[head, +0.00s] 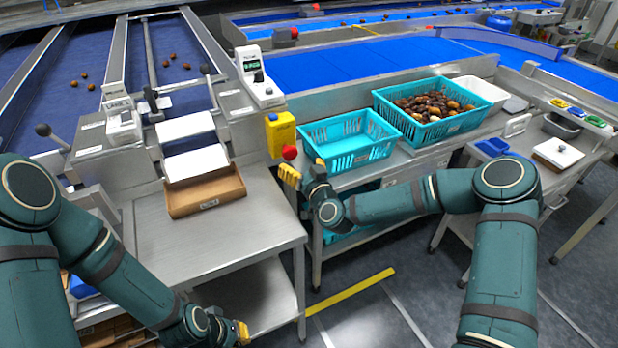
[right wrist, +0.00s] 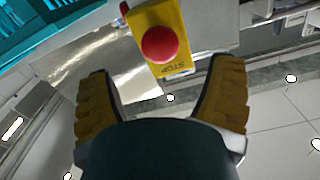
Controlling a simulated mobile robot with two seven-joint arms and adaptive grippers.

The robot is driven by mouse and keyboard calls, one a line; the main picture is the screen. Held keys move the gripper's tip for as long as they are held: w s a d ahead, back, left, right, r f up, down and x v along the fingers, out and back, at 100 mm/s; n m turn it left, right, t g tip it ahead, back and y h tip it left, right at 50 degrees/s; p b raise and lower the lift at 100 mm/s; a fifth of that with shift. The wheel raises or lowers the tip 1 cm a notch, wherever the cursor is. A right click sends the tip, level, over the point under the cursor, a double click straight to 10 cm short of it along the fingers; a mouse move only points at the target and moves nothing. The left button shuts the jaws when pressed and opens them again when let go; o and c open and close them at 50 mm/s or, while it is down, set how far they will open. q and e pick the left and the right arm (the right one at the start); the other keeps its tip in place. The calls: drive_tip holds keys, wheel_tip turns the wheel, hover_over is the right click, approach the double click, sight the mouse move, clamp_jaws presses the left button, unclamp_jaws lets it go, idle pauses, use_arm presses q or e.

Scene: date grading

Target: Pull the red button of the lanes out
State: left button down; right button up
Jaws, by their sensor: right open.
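The red button (head: 290,152) sits on the front of a yellow box (head: 281,131) at the corner of the lanes' frame. In the right wrist view the red button (right wrist: 160,44) is round, on a yellow plate (right wrist: 177,69) lettered STOP. My right gripper (head: 303,172) is just below the button in the head view. In the wrist view its yellow fingers (right wrist: 162,95) are open and apart, with the button beyond them and nothing between them. My left gripper (head: 240,333) is low at the bottom, beside the steel table; its fingers are too unclear to judge.
An empty turquoise crate (head: 350,158) stands right of the button, and a crate of dates (head: 470,121) further right. A cardboard tray (head: 205,206) lies on the steel table (head: 262,217) to the left. Blue lanes (head: 50,95) with a few dates lie behind.

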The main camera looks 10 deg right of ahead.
drive_tip(key=v, duration=0.6)
drive_tip(key=shift+s, duration=0.1)
idle(0.3)
